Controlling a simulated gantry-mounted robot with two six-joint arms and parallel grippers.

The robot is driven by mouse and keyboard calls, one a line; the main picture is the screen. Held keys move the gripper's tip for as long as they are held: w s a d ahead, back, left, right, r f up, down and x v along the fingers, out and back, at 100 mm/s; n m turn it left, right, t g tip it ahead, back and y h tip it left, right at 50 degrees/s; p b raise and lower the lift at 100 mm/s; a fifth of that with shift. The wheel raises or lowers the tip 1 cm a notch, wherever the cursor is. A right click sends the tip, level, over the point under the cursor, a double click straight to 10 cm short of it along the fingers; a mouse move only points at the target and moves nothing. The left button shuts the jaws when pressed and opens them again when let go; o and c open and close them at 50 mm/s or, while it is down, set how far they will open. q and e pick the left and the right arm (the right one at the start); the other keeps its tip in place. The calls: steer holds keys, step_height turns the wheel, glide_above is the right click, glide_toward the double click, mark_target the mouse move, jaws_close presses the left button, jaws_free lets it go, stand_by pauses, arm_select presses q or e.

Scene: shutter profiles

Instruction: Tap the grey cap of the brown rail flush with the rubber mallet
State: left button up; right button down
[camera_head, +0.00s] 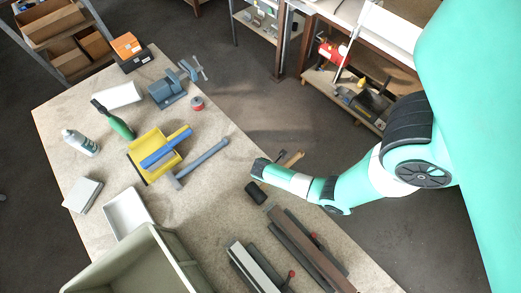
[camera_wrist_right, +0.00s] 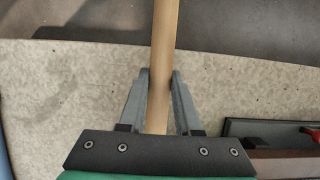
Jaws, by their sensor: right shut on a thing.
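The rubber mallet has a black head (camera_head: 256,193) and a pale wooden handle (camera_head: 294,159). In the right wrist view the handle (camera_wrist_right: 164,45) runs between the fingers of my right gripper (camera_wrist_right: 160,78), which is shut on it. In the head view my right wrist covers the middle of the handle, and the fingers are hidden. The brown rail (camera_head: 305,249) lies near the table's right edge, just below the mallet head in the picture. Its side shows in the right wrist view (camera_wrist_right: 285,154). I cannot clearly make out its grey cap. My left gripper is not in view.
Clamps with red handles (camera_head: 291,274) stand by the rail, beside a pale profile (camera_head: 250,268). A grey-green crate (camera_head: 150,262) and white tray (camera_head: 127,213) are left of these. A hammer (camera_head: 203,162), yellow dustpan (camera_head: 148,144) and vise (camera_head: 167,91) lie further back.

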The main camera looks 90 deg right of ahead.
steer(key=s, duration=0.1)
steer(key=s+a+p, duration=0.1)
steer(key=a, duration=0.1)
steer(key=shift+s+a+r+p, duration=0.25)
steer(key=shift+s+p, duration=0.1)
steer(key=shift+s, duration=0.05)
steer(key=shift+s+a+f, duration=0.1)
steer(key=shift+f, duration=0.1)
steer(key=shift+w+f, duration=0.15)
steer(key=shift+w, duration=0.1)
steer(key=shift+w+d+b, duration=0.45)
steer(key=shift+w+d, duration=0.3)
steer(key=shift+d, duration=0.2)
